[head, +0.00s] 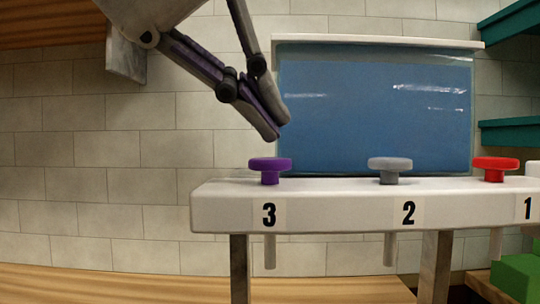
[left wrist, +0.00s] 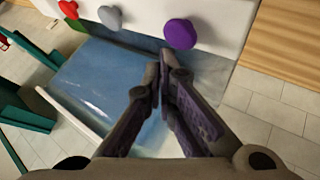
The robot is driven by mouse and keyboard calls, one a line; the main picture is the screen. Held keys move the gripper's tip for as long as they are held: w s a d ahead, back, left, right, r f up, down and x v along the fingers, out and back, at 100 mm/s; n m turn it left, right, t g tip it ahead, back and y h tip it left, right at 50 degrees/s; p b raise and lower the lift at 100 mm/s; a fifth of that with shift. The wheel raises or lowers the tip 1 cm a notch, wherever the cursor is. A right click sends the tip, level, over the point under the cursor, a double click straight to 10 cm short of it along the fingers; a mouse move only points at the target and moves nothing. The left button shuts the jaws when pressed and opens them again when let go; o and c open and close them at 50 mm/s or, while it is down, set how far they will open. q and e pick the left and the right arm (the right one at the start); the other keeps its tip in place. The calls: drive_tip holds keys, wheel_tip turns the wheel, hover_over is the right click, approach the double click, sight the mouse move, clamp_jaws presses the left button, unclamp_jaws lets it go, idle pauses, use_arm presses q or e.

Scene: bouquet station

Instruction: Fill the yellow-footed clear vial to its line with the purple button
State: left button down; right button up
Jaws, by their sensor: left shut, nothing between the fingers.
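The purple button (head: 270,165) stands on top of the white dispenser bar (head: 330,208), above the label 3. My left gripper (head: 279,130) is shut and empty, with its fingertips just above the purple button and apart from it. In the left wrist view, the purple button (left wrist: 180,34) lies a little beyond the shut fingertips of my left gripper (left wrist: 159,68). A spout (head: 270,251) hangs under the bar below label 3. The yellow-footed clear vial is not in view. My right gripper is not in view.
A grey button (head: 389,167) and a red button (head: 494,168) stand farther right on the bar. A blue panel (head: 375,110) is behind it. Teal shelves (head: 510,132) are at the right edge, with a green block (head: 516,278) below.

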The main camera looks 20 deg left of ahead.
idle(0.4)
use_arm(q)
drive_tip(key=shift+f, duration=0.45)
drive_tip(key=shift+f, duration=0.6)
idle(0.7)
drive_tip(key=shift+r, duration=1.05)
drive_tip(key=shift+r, duration=2.5)
drive_tip(key=shift+s, duration=0.1)
